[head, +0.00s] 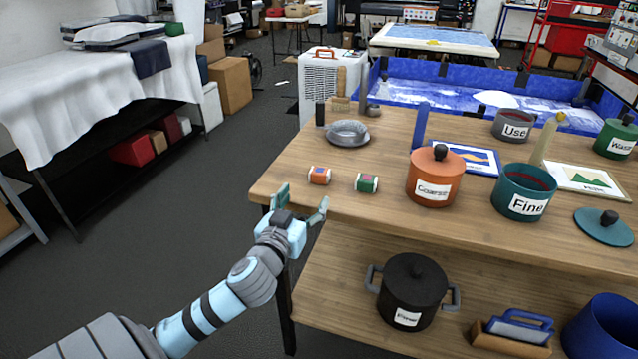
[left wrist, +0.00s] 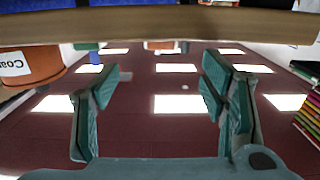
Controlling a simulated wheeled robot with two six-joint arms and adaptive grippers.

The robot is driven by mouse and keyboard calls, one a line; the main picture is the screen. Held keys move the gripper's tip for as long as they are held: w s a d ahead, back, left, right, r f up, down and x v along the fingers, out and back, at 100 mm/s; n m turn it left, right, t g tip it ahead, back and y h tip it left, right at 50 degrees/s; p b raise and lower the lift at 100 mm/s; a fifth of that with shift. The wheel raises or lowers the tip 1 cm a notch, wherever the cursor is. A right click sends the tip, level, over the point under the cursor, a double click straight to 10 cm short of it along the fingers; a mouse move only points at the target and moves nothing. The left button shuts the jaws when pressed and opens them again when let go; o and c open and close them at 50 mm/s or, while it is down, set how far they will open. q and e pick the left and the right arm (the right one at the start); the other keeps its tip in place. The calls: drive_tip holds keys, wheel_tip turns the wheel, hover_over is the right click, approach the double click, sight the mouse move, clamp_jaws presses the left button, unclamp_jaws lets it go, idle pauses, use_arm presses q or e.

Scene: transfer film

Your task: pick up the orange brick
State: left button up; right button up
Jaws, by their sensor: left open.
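The orange brick (head: 319,175) lies near the front left edge of the wooden table. It has white ends and a purple patch on top. In the left wrist view, a small orange and white shape, seemingly the orange brick (left wrist: 160,45), shows at the table edge between the fingers, partly hidden by that edge. My left gripper (head: 302,200) is open and empty, just in front of the table edge, apart from the brick. Its two teal fingers also show spread in the left wrist view (left wrist: 161,85). My right gripper is not in view.
A green brick (head: 366,183) lies right of the orange one, and an orange pot (head: 434,188) stands farther right. A grey bowl (head: 347,139) sits behind. The wooden table edge (head: 400,216) lies between my gripper and the bricks. A black pot (head: 412,287) stands on the lower shelf.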

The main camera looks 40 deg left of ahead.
sight(318, 174)
use_arm(q)
drive_tip(key=x, duration=0.4)
drive_tip(key=shift+w+f, duration=0.1)
drive_tip(key=shift+w, duration=0.1)
drive_tip(key=x, duration=0.3)
drive_tip(key=b+x, duration=0.1)
drive_tip(key=x, duration=0.1)
drive_tip(key=shift+a+r, duration=0.2)
drive_tip(key=shift+r, duration=0.2)
drive_tip(key=shift+w+a+f, duration=0.1)
drive_tip(key=shift+w, duration=0.15)
drive_tip(key=shift+s, duration=0.1)
drive_tip(key=c, duration=1.1)
drive_tip(key=shift+o, duration=0.2)
drive_tip(key=shift+r, duration=0.2)
